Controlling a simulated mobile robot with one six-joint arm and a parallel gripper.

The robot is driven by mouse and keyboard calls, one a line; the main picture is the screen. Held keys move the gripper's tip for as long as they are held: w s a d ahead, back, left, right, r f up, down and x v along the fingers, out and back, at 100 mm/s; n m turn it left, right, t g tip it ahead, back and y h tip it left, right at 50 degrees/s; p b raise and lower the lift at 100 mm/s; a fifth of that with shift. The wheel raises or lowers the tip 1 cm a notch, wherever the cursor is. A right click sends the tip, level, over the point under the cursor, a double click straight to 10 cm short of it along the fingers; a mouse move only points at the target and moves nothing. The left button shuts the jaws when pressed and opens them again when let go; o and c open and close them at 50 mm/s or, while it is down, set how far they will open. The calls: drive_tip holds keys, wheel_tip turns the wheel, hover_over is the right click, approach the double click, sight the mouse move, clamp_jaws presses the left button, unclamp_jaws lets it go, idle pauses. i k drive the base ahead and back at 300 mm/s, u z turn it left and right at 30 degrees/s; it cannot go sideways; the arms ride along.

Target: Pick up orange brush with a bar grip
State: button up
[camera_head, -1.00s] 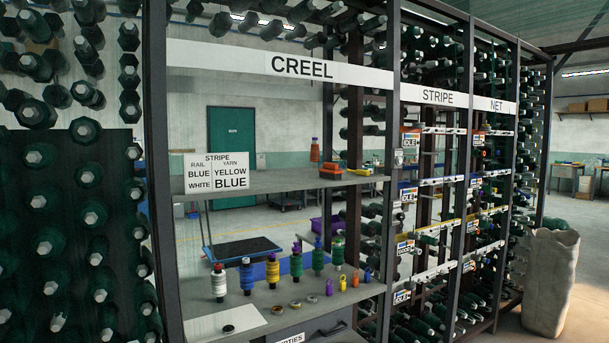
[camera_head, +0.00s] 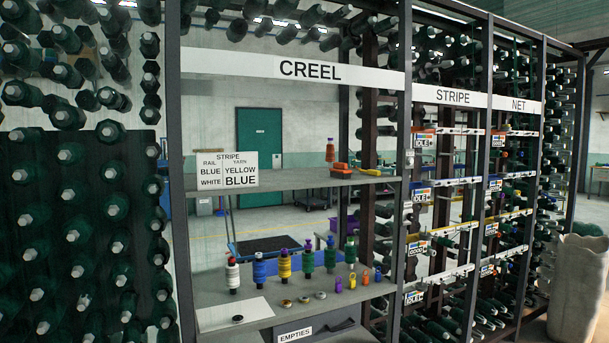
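An orange object with a raised bar-like top (camera_head: 341,170) lies on the upper shelf (camera_head: 290,182) of the creel rack, near the shelf's right end. It looks like the orange brush, but it is too small to make out bristles. A yellow and orange piece (camera_head: 371,172) lies just right of it, and an orange bottle-like item (camera_head: 330,150) stands at its back left. My gripper is not in view.
The lower shelf (camera_head: 215,317) holds several yarn spools (camera_head: 284,265), small coloured pieces and rings. Dark posts (camera_head: 400,150) frame the shelves. Cone racks (camera_head: 75,230) stand at left and right. A pale sack (camera_head: 580,285) stands on the floor at right.

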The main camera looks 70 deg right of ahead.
sight(340, 170)
drive_tip(key=u, duration=0.9)
drive_tip(key=k, duration=2.2)
drive_tip(key=z, duration=0.85)
